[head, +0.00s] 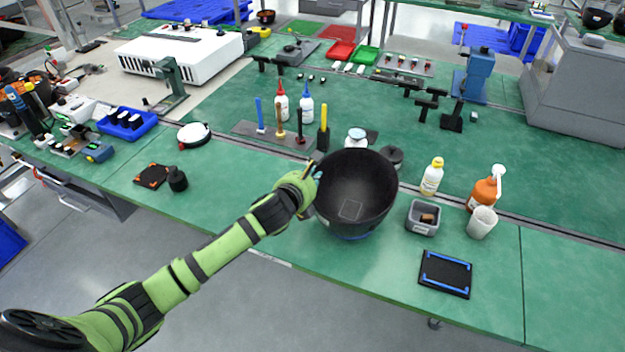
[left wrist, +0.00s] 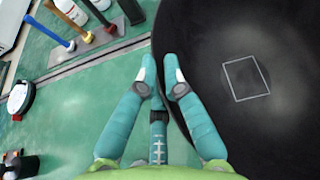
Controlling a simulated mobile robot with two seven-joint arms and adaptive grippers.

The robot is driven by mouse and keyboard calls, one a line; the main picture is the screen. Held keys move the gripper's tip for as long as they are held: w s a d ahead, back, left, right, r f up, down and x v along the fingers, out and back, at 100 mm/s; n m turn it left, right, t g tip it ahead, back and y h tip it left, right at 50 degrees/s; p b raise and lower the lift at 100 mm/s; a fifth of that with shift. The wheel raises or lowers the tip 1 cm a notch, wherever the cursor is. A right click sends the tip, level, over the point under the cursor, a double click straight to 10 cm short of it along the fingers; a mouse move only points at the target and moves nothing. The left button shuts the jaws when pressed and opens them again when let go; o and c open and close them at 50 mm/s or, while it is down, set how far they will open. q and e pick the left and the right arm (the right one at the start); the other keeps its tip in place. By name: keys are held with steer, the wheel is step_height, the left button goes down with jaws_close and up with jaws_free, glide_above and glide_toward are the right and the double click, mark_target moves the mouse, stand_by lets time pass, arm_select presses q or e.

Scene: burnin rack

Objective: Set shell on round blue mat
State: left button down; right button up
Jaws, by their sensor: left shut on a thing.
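The shell is a large black bowl (head: 362,192), open side up and tilted a little towards me, at the middle front of the green bench. It fills the right of the left wrist view (left wrist: 285,125). My left gripper (head: 312,178) is shut on its left rim; in the left wrist view the teal fingers (left wrist: 160,78) pinch the rim from both sides. A thin blue edge of the round mat (head: 352,237) shows beneath the shell. The rest of the mat is hidden, and I cannot tell whether the shell touches it. My right gripper is in neither view.
Right of the shell stand a grey bin (head: 422,217), a white cup (head: 482,222), an orange bottle (head: 484,192) and a black-and-blue tray (head: 445,274). Behind it are a clear jar (head: 356,138) and a rack of upright tools (head: 270,132).

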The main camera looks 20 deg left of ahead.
arm_select(q)
steer(key=shift+f, duration=0.85)
steer(key=shift+f, duration=0.15)
steer(key=c, duration=1.4)
jaws_free()
steer(key=shift+o, duration=0.2)
steer(key=v, duration=1.2)
steer(key=shift+b, duration=0.35)
